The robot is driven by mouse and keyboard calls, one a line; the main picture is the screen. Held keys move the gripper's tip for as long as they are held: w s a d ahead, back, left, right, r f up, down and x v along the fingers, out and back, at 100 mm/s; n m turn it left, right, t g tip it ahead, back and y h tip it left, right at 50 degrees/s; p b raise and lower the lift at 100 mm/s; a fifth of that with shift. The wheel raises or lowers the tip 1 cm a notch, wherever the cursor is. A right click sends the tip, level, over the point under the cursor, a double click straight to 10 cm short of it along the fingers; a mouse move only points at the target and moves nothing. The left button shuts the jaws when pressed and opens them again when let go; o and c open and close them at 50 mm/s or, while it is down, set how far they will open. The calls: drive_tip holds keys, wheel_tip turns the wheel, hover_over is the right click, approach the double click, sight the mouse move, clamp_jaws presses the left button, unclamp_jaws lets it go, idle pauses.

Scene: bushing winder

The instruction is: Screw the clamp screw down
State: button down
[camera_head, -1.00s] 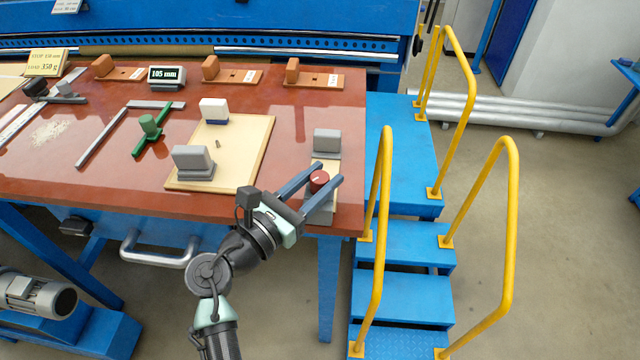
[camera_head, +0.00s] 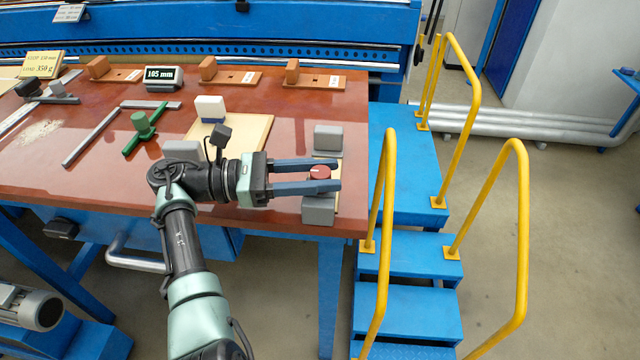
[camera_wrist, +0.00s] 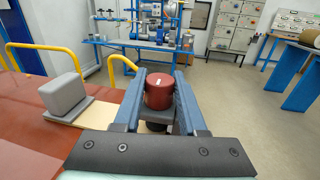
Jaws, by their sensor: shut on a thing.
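The clamp screw shows as a red knob with a small white mark on top (camera_head: 320,172); it also shows in the wrist view (camera_wrist: 158,90). It sits over the clamp at the table's right end, with one grey block (camera_head: 327,137) behind it and another (camera_head: 318,210) in front. My gripper (camera_head: 338,178) reaches in from the left, its two blue fingers on either side of the red knob and shut on it. In the wrist view the fingers flank the knob closely. The screw's shaft is hidden below the knob.
The red-brown table (camera_head: 90,155) carries a beige board (camera_head: 255,132) with a white-and-blue block (camera_head: 210,108) and a grey block (camera_head: 183,150). Blue steps (camera_head: 408,240) with yellow rails (camera_head: 384,200) stand close to the table's right edge.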

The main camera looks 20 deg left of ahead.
drive_tip(key=shift+d+f+m+g+h+b, duration=0.1)
drive_tip(key=shift+m+g+h+b, duration=0.2)
drive_tip(key=shift+m+g+b, duration=0.35)
drive_tip(key=shift+c, duration=2.3)
unclamp_jaws()
drive_tip(key=shift+n, duration=0.25)
drive_tip(key=shift+p, duration=0.3)
